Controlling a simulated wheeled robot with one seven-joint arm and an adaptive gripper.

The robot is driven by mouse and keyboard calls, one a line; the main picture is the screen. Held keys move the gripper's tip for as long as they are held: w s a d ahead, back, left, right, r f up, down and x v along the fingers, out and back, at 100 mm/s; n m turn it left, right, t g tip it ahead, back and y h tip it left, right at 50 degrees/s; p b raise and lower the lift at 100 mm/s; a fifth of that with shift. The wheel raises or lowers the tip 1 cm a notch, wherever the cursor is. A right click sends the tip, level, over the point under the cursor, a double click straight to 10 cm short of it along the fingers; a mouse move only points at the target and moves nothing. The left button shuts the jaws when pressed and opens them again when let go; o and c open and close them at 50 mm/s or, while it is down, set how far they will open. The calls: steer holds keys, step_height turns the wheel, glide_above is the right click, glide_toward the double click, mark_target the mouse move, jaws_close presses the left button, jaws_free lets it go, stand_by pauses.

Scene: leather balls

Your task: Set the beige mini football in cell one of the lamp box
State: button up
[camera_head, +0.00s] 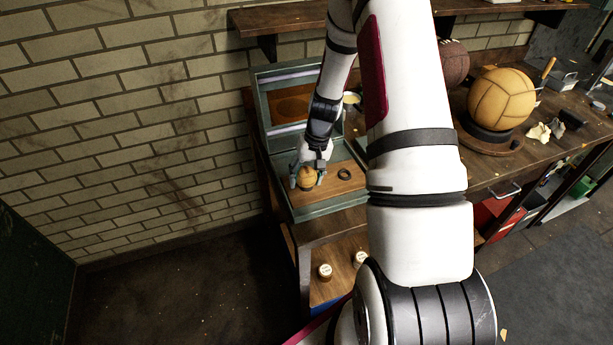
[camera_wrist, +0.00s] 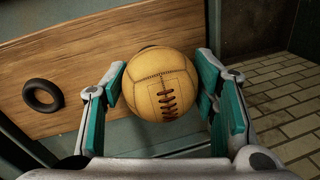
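The beige mini football (camera_wrist: 160,84) is a tan laced ball between the two teal-padded fingers of my gripper (camera_wrist: 160,60). The fingertips appear to touch it on both sides. The head view shows the small ball (camera_head: 307,178) under my gripper (camera_head: 307,172), over the left part of the open lamp box (camera_head: 330,207). The box is grey-green with a wooden inner panel (camera_wrist: 75,62). A dark ring (camera_wrist: 43,95) lies on the panel away from the ball. A dark edge shows just behind the ball; its underside is hidden, so I cannot tell whether it rests on the panel.
The box's raised lid (camera_head: 262,95) stands behind it. A large tan ball (camera_head: 502,99) on a round stand and a dark brown ball (camera_head: 453,62) are on the workbench to the right. A brick wall (camera_head: 130,110) is at the left.

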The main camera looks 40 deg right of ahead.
steer(key=shift+o, duration=1.3)
steer(key=shift+r, duration=0.15)
steer(key=r, duration=0.4)
steer(key=d+r+b, duration=0.1)
steer(key=r, duration=0.2)
steer(key=s+d+r, duration=0.1)
steer(key=r, duration=0.3)
steer(key=shift+r, duration=0.35)
steer(key=s+a+r+n+t+h, duration=0.1)
steer(key=s+a+r, duration=0.2)
steer(key=a+r, duration=0.4)
steer(key=s+a+r+n+t+h, duration=0.1)
steer(key=s+a+r+n, duration=0.3)
steer(key=r, duration=0.6)
steer(key=s+a+r+t, duration=0.2)
steer(key=s+a+r, duration=0.4)
steer(key=s+a, duration=0.3)
steer(key=s, duration=0.3)
steer(key=shift+r+t, duration=0.2)
steer(key=shift+t, duration=0.1)
